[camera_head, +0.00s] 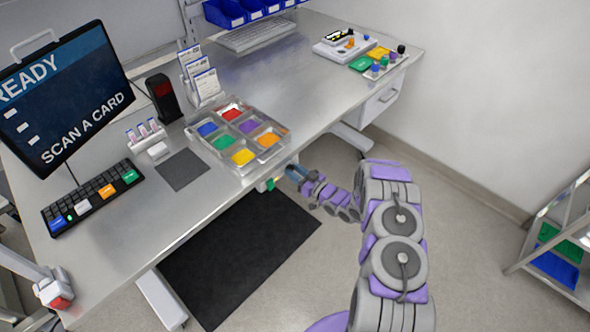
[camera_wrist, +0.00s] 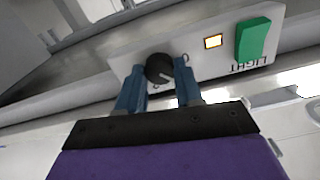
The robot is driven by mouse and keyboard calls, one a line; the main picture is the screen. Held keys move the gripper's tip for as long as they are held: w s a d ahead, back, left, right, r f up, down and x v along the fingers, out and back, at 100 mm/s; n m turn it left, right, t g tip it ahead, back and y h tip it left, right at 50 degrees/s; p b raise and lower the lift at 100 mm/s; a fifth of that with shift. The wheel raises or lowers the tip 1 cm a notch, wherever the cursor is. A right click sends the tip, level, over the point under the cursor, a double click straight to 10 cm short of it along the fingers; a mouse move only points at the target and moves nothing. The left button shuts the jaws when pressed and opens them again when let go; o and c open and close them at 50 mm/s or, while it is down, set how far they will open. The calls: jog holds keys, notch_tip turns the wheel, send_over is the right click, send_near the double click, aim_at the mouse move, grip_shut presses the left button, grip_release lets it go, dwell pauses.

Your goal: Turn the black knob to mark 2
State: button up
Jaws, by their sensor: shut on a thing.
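The black knob (camera_wrist: 158,67) sits on a light control panel (camera_wrist: 205,60) at the table's front edge. In the wrist view my gripper (camera_wrist: 159,76) is shut on the knob, one blue finger on each side. A white pointer line on the knob points toward the lower right of the picture. A small mark shows beside the right finger, but I cannot read the numbers. In the head view my gripper (camera_head: 292,173) reaches the table edge, and the knob is hidden there.
A green switch (camera_wrist: 253,40) labelled LIGHT and a lit yellow lamp (camera_wrist: 213,42) are right of the knob. A black mat (camera_head: 240,255) lies on the floor.

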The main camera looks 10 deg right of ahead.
jog(key=m, duration=0.3)
jog(key=shift+d+m+p, duration=0.1)
jog(key=shift+m+p, duration=0.2)
jog(key=shift+p, duration=0.1)
jog(key=m, duration=0.3)
jog(key=shift+m, duration=0.4)
jog(key=m, duration=0.3)
jog(key=shift+m+p, duration=0.3)
jog(key=shift+w+d+f+m, duration=0.1)
jog(key=shift+m, duration=1.6)
jog(key=o, duration=1)
jog(key=shift+d, duration=0.1)
jog(key=shift+o, duration=0.2)
